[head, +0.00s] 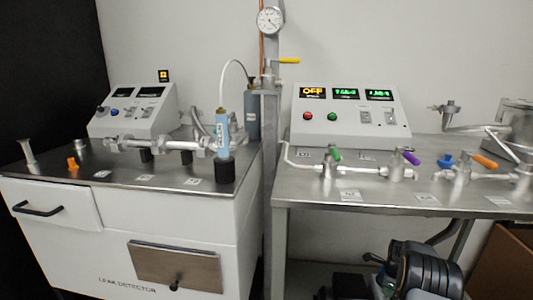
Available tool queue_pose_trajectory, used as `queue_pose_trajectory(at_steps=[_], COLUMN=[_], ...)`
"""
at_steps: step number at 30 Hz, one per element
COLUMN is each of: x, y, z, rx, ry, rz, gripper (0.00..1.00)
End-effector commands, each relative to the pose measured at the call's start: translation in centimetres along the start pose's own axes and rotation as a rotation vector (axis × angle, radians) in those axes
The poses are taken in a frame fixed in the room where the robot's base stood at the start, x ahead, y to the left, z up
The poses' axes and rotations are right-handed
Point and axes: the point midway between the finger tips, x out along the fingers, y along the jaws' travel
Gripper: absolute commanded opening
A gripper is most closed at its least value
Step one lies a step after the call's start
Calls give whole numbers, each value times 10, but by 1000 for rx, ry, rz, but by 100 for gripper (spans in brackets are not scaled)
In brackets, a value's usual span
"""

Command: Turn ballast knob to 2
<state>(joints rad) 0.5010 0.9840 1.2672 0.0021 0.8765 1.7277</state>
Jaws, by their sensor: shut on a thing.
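No knob in the head view can be read as the ballast knob, and no number 2 is legible. A dark pump-like machine (430,268) stands on the floor under the right table, cut off by the bottom edge. Small parts at its left side are too small and dark to make out. A blue handle (445,161) sits on the pipework at the right of the right table. My gripper is not in view, so what it holds is hidden.
A white leak detector cabinet (62,238) with a steel top stands at left. The right steel table (300,190) carries a control console (350,128) and valves with green, purple and orange handles. A post (271,210) stands between them. A brown box (505,262) sits lower right.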

Motion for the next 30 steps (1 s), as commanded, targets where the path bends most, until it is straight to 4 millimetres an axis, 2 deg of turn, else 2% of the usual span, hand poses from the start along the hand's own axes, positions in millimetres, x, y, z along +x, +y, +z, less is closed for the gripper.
queue_pose_trajectory(at_steps=[1, 30], x=[14, 14], y=[6, 0], z=[-3, -8], rx=[1, 4], ry=[4, 10], rz=[20, 19], gripper=[0, 0])
